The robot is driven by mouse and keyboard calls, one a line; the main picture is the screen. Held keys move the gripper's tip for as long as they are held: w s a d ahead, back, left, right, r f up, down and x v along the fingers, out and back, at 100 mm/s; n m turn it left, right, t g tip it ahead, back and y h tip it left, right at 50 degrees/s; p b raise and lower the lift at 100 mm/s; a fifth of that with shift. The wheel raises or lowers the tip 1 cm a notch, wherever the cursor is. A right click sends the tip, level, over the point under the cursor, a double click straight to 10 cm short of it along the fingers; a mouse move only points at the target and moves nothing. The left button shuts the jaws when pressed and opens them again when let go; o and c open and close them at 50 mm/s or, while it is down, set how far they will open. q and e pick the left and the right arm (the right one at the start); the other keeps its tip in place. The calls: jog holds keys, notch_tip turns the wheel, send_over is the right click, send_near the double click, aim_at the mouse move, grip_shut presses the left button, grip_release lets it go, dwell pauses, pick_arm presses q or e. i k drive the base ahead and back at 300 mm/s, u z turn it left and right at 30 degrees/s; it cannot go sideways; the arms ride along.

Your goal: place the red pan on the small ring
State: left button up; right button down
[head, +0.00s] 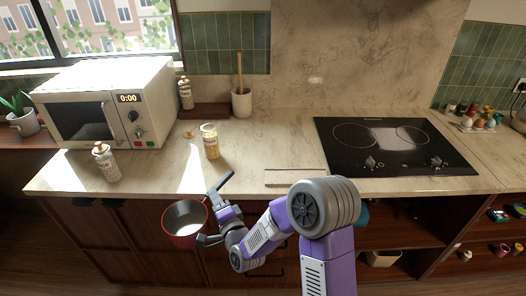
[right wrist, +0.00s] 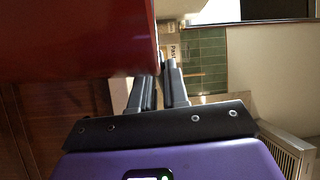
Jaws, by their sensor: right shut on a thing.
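My right gripper (head: 208,208) is at the pan's right side. In the right wrist view the pan's red wall (right wrist: 75,40) fills the upper left, and the gripper's fingers (right wrist: 163,82) close at its edge. The pan's handle cannot be made out clearly. The black cooktop (head: 328,158) lies at the right of the counter. Its right ring (head: 412,135) looks smaller than its left ring (head: 355,134). Both rings look bare. My left gripper is not in view.
A white microwave (head: 150,95), a jar (head: 211,146), a bottle (head: 106,162) and a utensil crock (head: 241,103) stand on the counter. A flat board (head: 295,177) lies at the front edge, left of the cooktop. Several small items (head: 480,120) stand right of the cooktop.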

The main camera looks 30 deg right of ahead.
aim_at(423, 130)
jog(key=u, duration=1.7)
jog(key=k, duration=2.1)
jog(key=z, duration=2.15)
